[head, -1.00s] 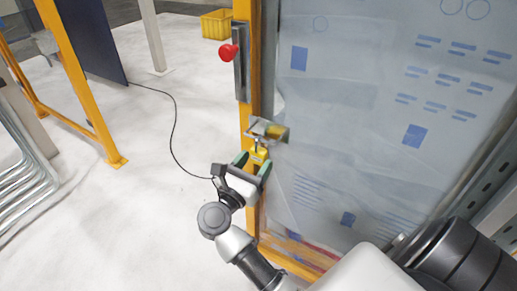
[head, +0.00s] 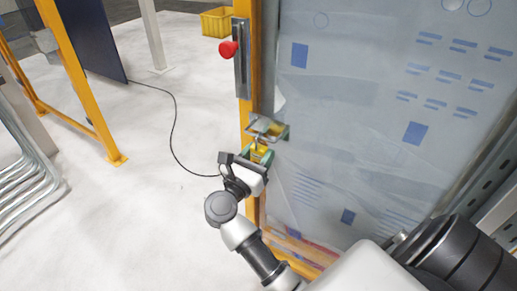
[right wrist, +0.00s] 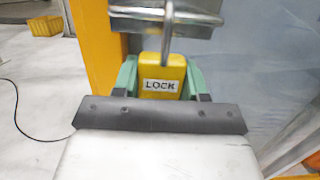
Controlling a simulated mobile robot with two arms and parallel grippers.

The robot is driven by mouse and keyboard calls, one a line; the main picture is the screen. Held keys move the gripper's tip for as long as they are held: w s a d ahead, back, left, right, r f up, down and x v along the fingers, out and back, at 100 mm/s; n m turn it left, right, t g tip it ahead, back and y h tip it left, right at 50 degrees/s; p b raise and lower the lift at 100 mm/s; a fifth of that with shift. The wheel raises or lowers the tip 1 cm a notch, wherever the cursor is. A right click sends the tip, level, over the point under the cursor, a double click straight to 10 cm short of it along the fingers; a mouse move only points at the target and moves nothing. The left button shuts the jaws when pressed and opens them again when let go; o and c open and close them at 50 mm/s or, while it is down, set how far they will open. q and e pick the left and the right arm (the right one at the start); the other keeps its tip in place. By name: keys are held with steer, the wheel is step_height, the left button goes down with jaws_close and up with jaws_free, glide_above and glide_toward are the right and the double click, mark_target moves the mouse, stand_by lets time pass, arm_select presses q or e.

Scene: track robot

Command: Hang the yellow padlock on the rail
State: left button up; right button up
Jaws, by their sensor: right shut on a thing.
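The yellow padlock (head: 260,153) is held upright in my right gripper (head: 258,157), close below a grey metal bracket with a rail (head: 276,131) on the yellow post. In the right wrist view the padlock (right wrist: 160,72) carries a LOCK label and sits between the green fingertips (right wrist: 162,80). Its grey shackle (right wrist: 167,38) points up and overlaps the rail (right wrist: 195,17) in the picture. The top of the shackle is cut off by the frame edge, so I cannot tell whether it is around the rail or in front of it. My left gripper is out of view.
The yellow post (head: 243,118) stands directly left of the bracket, with a red knob (head: 229,49) on a grey plate higher up. A translucent panel (head: 360,130) fills the right side. A yellow crate (head: 215,22) and a black cable (head: 174,115) lie on the open floor.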

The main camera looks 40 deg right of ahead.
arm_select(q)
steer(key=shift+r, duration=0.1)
arm_select(e)
steer(key=shift+r, duration=0.15)
arm_select(q)
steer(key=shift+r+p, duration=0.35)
steer(key=shift+p, duration=0.1)
arm_select(e)
steer(key=shift+r, duration=0.65)
